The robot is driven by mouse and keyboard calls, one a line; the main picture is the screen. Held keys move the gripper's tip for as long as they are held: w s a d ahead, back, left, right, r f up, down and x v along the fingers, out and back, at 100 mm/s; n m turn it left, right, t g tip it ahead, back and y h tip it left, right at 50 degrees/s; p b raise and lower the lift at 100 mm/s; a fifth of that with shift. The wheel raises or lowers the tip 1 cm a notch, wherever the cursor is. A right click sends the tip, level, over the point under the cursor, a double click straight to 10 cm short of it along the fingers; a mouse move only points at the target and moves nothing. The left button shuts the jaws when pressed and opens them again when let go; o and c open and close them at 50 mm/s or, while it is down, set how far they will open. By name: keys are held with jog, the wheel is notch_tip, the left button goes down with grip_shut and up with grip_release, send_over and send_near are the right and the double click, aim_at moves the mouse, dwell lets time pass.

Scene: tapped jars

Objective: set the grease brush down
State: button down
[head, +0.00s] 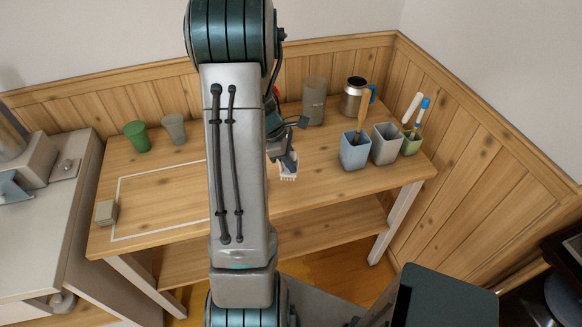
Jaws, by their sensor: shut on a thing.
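My gripper (285,158) is partly hidden behind my arm, over the middle of the wooden table (320,190). It is shut on a brush (288,173), which I take to be the grease brush. Its pale bristles point down; its handle is mostly hidden. From this view I cannot tell whether the bristles touch the tabletop. A white outlined rectangle (117,205) is marked on the left part of the table, partly covered by my arm.
At right stand a blue holder (354,154) with a wooden-handled tool, a grey holder (387,150) and a green holder (411,147) with brushes. Behind are a grey canister (313,100) and a metal mug (353,97). Green (137,137) and grey (173,129) cups stand back left.

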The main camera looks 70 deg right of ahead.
jog(key=shift+f, duration=1.7)
jog(key=shift+f, duration=0.15)
jog(key=c, duration=1.2)
grip_release()
